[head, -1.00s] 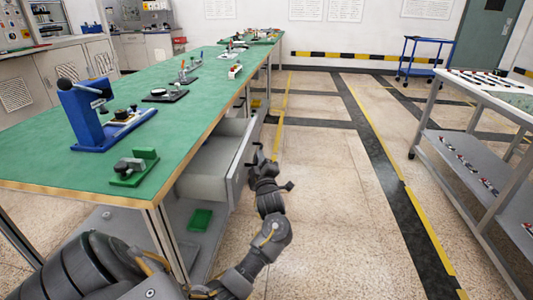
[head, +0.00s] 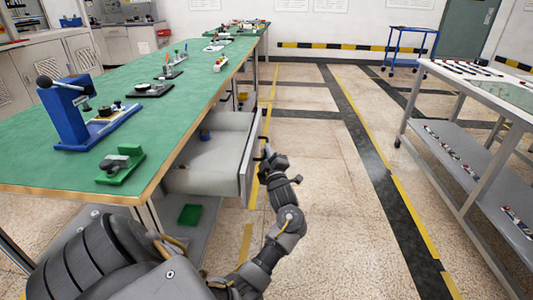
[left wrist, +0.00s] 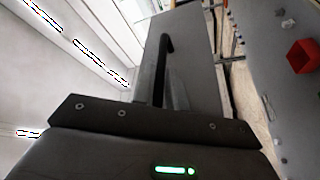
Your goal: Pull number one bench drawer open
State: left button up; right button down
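A grey drawer (head: 246,165) under the green-topped bench (head: 187,105) stands pulled out, its inside showing. A small blue thing (head: 205,135) lies inside near the back. No number is legible on the drawer. My left gripper (head: 266,155) is at the outer face of the drawer front, on the aisle side. The left wrist view shows the grey drawer front (left wrist: 192,60) and a dark bar (left wrist: 176,75) just beyond the gripper body. Whether the fingers are closed around a handle is not clear. My right gripper is not in view.
A green block (head: 190,214) is on the lower shelf below the drawer. A blue fixture (head: 66,115) and a green fixture (head: 121,165) stand on the bench. A grey cart (head: 470,160) stands at the right. The floor aisle between is clear.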

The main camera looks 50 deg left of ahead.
pick_arm(q)
jog(key=o, duration=0.3)
jog(key=shift+o, duration=0.2)
